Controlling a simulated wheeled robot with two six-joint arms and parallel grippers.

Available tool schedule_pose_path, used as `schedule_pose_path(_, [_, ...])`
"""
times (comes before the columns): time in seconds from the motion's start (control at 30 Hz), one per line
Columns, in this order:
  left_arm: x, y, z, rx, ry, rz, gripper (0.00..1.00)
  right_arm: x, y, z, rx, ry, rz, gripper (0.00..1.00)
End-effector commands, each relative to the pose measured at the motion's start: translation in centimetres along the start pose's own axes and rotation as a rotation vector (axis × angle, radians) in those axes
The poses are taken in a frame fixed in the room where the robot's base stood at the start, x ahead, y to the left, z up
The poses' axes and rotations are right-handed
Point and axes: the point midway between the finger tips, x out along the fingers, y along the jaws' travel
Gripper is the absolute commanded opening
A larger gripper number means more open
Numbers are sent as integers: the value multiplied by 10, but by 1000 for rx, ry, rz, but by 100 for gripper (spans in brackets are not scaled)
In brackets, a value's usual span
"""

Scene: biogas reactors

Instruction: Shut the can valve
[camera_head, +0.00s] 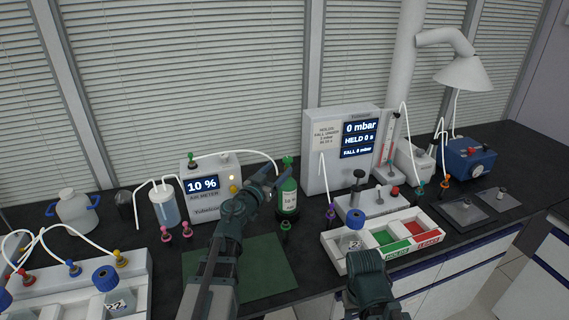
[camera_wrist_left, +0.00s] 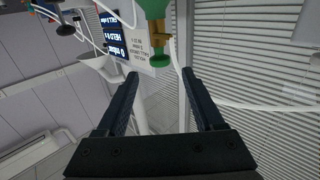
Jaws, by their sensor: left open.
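The green gas can (camera_head: 288,198) stands on the dark bench in the middle of the head view, with a green valve knob (camera_head: 288,160) on top. In the left wrist view the can (camera_wrist_left: 154,8) appears upside down, with a brass valve body (camera_wrist_left: 159,34) and the green knob (camera_wrist_left: 152,60). My left gripper (camera_head: 272,180) is open beside the can's upper part. In the wrist view the knob shows just past the fingertips (camera_wrist_left: 160,73), between their lines; I see no contact. My right gripper (camera_head: 368,280) is low at the front; its jaws are unclear.
The air meter (camera_head: 210,190) showing 10 % stands left of the can, with a white hose running toward the can. The pressure unit (camera_head: 340,150) stands to the right. A tray with green and red sections (camera_head: 335,248) lies front right. A green mat (camera_head: 265,262) is bare in front.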

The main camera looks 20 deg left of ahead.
Motion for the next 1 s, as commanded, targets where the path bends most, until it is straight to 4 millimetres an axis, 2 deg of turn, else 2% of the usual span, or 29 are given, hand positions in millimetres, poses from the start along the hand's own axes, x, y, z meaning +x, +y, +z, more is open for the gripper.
schedule_pose_path(0.03, [-16, 2, 0, 0, 0, -2, 69, 0, 0, 0, 0, 0, 0, 50])
schedule_pose_path(0.1, [-29, 1, 0, 0, 0, -3, 69, 0, 0, 0, 0, 0, 0, 50])
schedule_pose_path(0.33, [-58, 1, 0, 0, 0, -1, 69, 0, 0, 0, 0, 0, 0, 50])
schedule_pose_path(0.5, [-64, 0, 0, 0, 0, 1, 69, 0, 0, 0, 0, 0, 0, 50])
schedule_pose_path(1.0, [-64, 0, 0, 0, 0, 1, 69, 0, 0, 0, 0, 0, 0, 50])
